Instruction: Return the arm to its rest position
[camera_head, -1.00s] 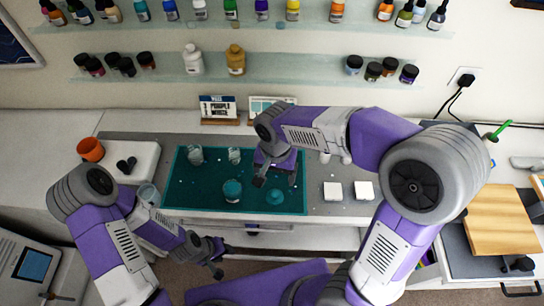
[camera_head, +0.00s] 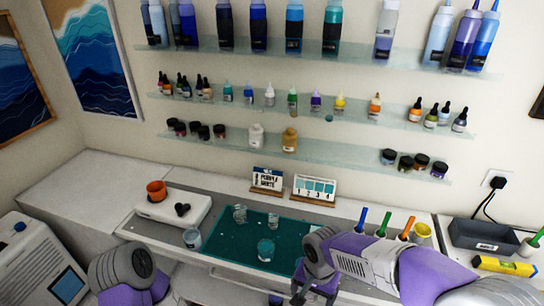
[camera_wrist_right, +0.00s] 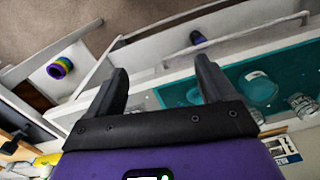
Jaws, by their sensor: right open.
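My right arm reaches in from the lower right of the head view. Its gripper (camera_head: 308,290) hangs at the bottom of the picture, by the front right of the teal mat (camera_head: 222,247). In the right wrist view the right gripper (camera_wrist_right: 162,70) has its two fingers wide apart with nothing between them. Part of my left arm shows at the lower left of the head view, but its gripper is out of the picture. A cup with teal content (camera_head: 265,249) and clear cups (camera_head: 239,213) (camera_head: 273,220) stand on the mat.
An orange cup (camera_head: 156,191) stands on a white device (camera_head: 172,207) at the left. A clear cup (camera_head: 192,238) is at the mat's left edge. Two cards (camera_head: 267,179) (camera_head: 313,188) stand behind the mat. Pens and a dark tray (camera_head: 487,237) are at the right. Bottle shelves line the wall.

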